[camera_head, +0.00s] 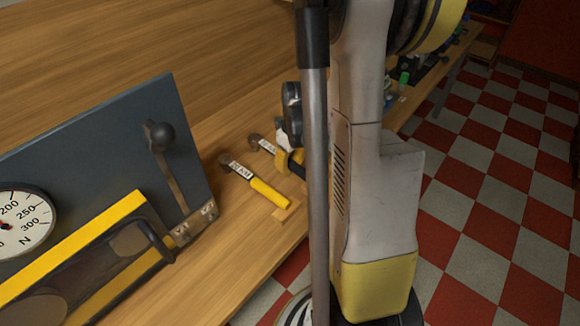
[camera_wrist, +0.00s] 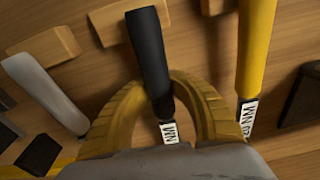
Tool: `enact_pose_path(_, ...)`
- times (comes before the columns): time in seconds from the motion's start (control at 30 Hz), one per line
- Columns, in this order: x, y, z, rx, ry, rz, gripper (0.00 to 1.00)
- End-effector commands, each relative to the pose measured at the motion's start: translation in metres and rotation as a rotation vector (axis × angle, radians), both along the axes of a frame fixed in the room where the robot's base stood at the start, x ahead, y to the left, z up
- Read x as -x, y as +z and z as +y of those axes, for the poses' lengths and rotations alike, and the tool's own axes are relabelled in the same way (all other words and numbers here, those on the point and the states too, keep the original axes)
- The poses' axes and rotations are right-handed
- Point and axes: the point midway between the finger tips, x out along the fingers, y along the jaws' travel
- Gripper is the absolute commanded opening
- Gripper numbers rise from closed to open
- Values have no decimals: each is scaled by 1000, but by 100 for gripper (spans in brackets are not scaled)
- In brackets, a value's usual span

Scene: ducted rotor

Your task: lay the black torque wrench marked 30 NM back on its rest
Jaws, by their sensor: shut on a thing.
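The black torque wrench (camera_wrist: 148,50) runs between the yellow fingers of my gripper (camera_wrist: 161,90), which is shut on it. Its white label (camera_wrist: 169,131) shows "NM", but the number is cut off by the gripper body. A wooden block (camera_wrist: 112,26) lies just beside and below the black handle; I cannot tell whether they touch. In the head view, the black handle (camera_head: 297,168) and a yellow finger (camera_head: 282,160) show beside my arm, low over the bench. The wrench head (camera_head: 256,141) is to the left, and much of the gripper is hidden.
A yellow-handled wrench (camera_head: 268,192) lies close by, also right of my gripper in the wrist view (camera_wrist: 255,50). A white-handled tool (camera_wrist: 46,90) lies to the left there. A blue-grey panel (camera_head: 105,130) with a lever (camera_head: 165,160) and a gauge (camera_head: 15,222) stands at the left.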

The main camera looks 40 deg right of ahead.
Motion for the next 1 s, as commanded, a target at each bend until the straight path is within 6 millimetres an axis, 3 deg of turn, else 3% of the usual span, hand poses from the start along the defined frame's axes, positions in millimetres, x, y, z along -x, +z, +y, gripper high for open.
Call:
enact_pose_path(0.17, 0, 0, 0, 0, 0, 0, 0)
enact_pose_path(0.2, 0, 0, 0, 0, 0, 0, 19)
enact_pose_path(0.3, 0, 0, 0, 0, 0, 0, 46)
enact_pose_path(0.67, 0, 4, 0, 0, 0, 0, 46)
enact_pose_path(0.77, 2, 16, 0, 0, 0, 0, 46)
enact_pose_path(1.0, 7, 68, -1, 0, -1, 0, 46)
